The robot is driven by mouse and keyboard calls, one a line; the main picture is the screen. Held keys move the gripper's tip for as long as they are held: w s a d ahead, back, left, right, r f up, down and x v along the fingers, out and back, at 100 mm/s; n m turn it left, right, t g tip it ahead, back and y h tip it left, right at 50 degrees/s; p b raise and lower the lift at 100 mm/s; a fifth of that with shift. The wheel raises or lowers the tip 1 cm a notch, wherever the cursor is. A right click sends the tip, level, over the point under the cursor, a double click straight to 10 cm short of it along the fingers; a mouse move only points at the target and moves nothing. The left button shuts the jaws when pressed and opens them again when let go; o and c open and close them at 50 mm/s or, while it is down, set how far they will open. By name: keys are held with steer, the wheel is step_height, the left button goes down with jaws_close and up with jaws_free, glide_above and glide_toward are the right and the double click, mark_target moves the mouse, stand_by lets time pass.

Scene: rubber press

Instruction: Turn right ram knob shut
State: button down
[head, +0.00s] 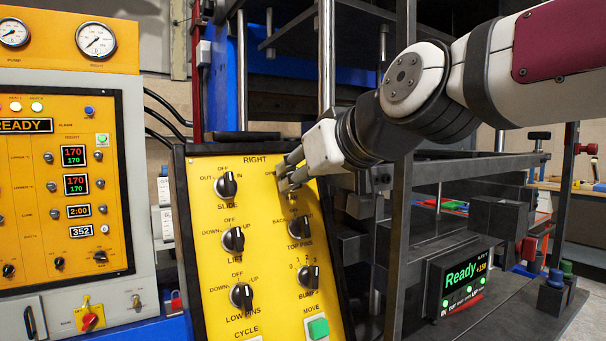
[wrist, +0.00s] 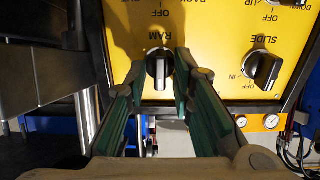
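The yellow control panel headed RIGHT (head: 215,300) carries several black knobs. The ram knob (wrist: 159,67), with its upside-down RAM label, shows in the wrist view. Its grip bar stands upright in that picture, with a pale mark pointing down it. My gripper (wrist: 161,62) is open, with one green-padded finger on each side of the knob. A narrow gap shows between the knob and each finger. In the head view my gripper (head: 288,172) is at the panel's upper right and hides the ram knob.
The slide knob (head: 227,185) is left of my gripper and the top pins knob (head: 300,228) just below it. The lift knob (head: 233,239) is farther down. A dark press frame (head: 403,230) and a Ready display (head: 463,280) stand on the right.

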stand_by(0.3)
steer(key=m+b, duration=0.1)
steer(key=m, duration=0.2)
steer(key=shift+d+f+m+b, duration=0.1)
steer(key=shift+m+b, duration=0.2)
steer(key=m, duration=0.4)
steer(key=shift+m+b, duration=0.4)
steer(key=shift+m, duration=0.3)
steer(key=c, duration=1.7)
jaws_free()
